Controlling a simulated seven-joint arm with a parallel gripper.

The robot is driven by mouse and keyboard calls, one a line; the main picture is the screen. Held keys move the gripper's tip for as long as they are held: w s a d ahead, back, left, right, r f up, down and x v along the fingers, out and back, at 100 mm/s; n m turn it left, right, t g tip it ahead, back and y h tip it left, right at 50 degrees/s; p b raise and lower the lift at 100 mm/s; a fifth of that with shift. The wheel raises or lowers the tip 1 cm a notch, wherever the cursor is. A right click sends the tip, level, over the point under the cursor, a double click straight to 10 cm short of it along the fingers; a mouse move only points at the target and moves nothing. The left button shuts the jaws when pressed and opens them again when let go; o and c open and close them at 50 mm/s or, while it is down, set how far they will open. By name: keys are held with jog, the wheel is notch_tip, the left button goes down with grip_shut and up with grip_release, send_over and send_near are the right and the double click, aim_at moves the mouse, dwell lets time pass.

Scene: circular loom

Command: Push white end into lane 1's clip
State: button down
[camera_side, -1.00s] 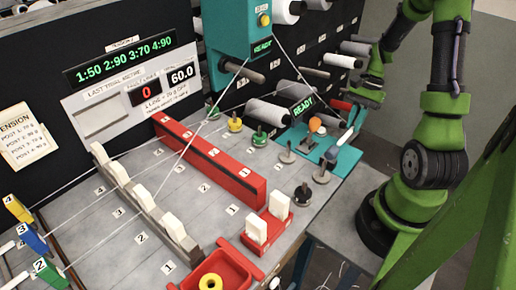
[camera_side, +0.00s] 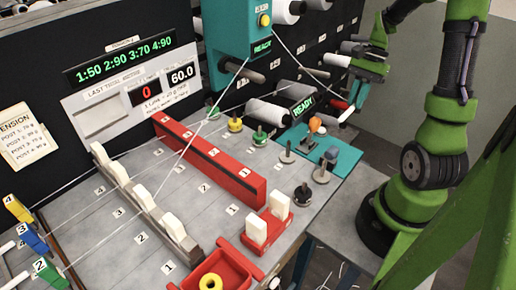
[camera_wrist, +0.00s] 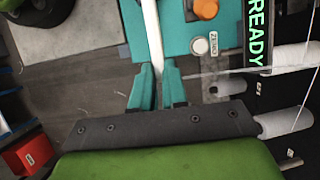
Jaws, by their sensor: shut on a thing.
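My gripper (camera_side: 356,95) is at the back right in the side view, above the teal station. Its teal fingers are shut on a white end (camera_side: 346,114), a slim white piece. In the wrist view the fingers (camera_wrist: 155,82) close on the white end (camera_wrist: 152,40), which runs up between them out of the picture. White upright clips stand on a grey rail at the left of the board; the one nearest lane 1's label looks like lane 1's clip (camera_side: 174,227). It is far from my gripper and looks empty.
The teal station (camera_side: 345,160) has an orange knob (camera_side: 315,124) and a READY display (camera_side: 303,106). A long red bar (camera_side: 210,160) crosses the board. White strands run above the left side. A red tray (camera_side: 220,270) is in front. Spools (camera_wrist: 285,120) line the back.

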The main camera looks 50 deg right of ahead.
jog(key=w+a, duration=0.2)
jog(key=a, duration=0.1)
jog(key=w+a, duration=0.2)
jog(key=a, duration=0.1)
jog(key=w+a, duration=0.2)
jog(key=shift+a, duration=0.4)
jog(key=w+a, duration=0.1)
jog(key=a, duration=0.2)
jog(key=w+a, duration=0.1)
jog(key=a, duration=0.5)
jog(key=shift+w+a, duration=0.15)
jog(key=shift+w, duration=0.25)
jog(key=x, duration=0.2)
jog(key=d+x, duration=0.1)
jog(key=x, duration=0.2)
jog(key=shift+f, duration=0.2)
jog(key=shift+a, duration=1.65)
jog(key=shift+a, duration=0.25)
jog(key=shift+a, duration=0.85)
jog(key=shift+a, duration=0.35)
jog(key=shift+a, duration=0.75)
